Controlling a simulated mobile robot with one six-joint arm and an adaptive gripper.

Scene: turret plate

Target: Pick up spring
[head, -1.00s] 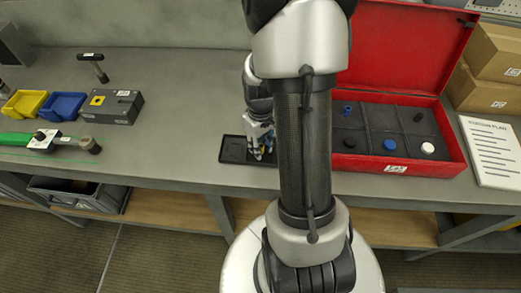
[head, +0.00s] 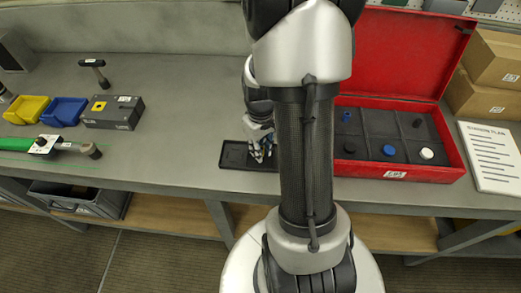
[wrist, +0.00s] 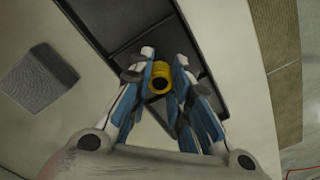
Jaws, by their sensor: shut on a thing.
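The spring (wrist: 158,79) is a small yellow coil, seen end-on between the fingertips in the wrist view. My gripper (wrist: 160,82) has its blue and grey fingers closed on the spring from both sides. The dark tray (wrist: 130,22) lies beneath the fingers. In the head view my gripper (head: 261,153) is over the right part of the black tray (head: 232,162), partly behind my arm. The spring cannot be made out there. Whether it touches the tray is unclear.
An open red case (head: 455,158) with blue, black and white caps stands right of my arm. A paper plan (head: 495,155) and cardboard boxes (head: 488,97) are farther right. The bench between is clear.

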